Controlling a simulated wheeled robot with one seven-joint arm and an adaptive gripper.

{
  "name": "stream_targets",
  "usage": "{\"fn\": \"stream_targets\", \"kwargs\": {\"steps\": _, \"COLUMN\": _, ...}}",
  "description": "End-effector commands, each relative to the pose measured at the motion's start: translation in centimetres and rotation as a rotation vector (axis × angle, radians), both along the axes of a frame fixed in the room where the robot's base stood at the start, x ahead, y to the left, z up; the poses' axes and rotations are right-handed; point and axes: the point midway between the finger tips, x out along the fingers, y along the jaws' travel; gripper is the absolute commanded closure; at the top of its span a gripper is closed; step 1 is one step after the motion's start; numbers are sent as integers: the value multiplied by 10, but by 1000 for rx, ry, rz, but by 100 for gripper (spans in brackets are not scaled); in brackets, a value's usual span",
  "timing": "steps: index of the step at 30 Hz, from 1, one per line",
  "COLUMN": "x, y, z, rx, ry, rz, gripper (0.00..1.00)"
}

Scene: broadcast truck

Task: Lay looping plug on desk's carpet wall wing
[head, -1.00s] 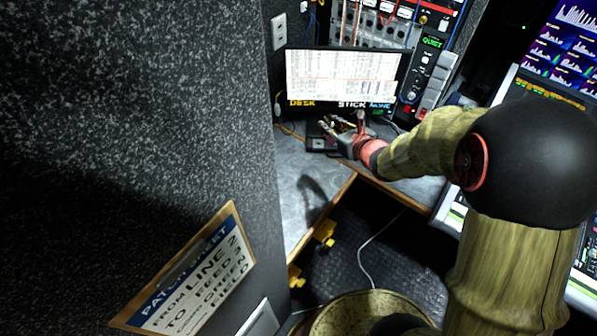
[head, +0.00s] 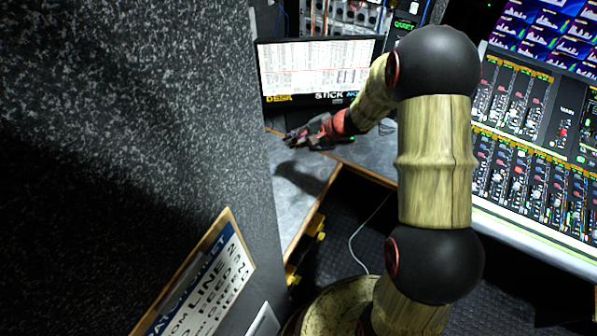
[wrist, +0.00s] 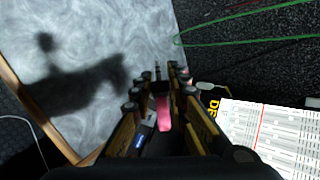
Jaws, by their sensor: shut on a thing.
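My gripper (head: 300,138) is over the left part of the desk, in front of the monitor. In the wrist view my gripper (wrist: 164,85) is shut on a small plug (wrist: 164,112), whose pinkish-red body shows between the fingers. A thin metal tip seems to show at the fingertips; the fingers hide the rest. The desk's wing (head: 292,195) beside the carpet wall (head: 215,100) is a grey mottled surface with a wooden edge.
The monitor (head: 320,68) stands behind my gripper. A green cable (wrist: 240,42) runs by the dark carpet in the wrist view. A clipboard (head: 205,280) hangs on the wall. A mixing console (head: 530,160) is at right. Beyond the desk's edge is an open gap above the floor.

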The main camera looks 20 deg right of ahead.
Motion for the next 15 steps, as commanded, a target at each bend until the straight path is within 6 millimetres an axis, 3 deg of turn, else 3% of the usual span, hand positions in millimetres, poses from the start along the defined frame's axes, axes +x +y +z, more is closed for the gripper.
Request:
{"fn": "stream_targets", "kwargs": {"steps": 6, "x": -7, "y": -7, "z": -33, "rx": -72, "ry": -137, "rz": 231, "gripper": 100}}
{"fn": "stream_targets", "kwargs": {"steps": 15, "x": -12, "y": -10, "z": -52, "rx": -99, "ry": -221, "rz": 368, "gripper": 100}}
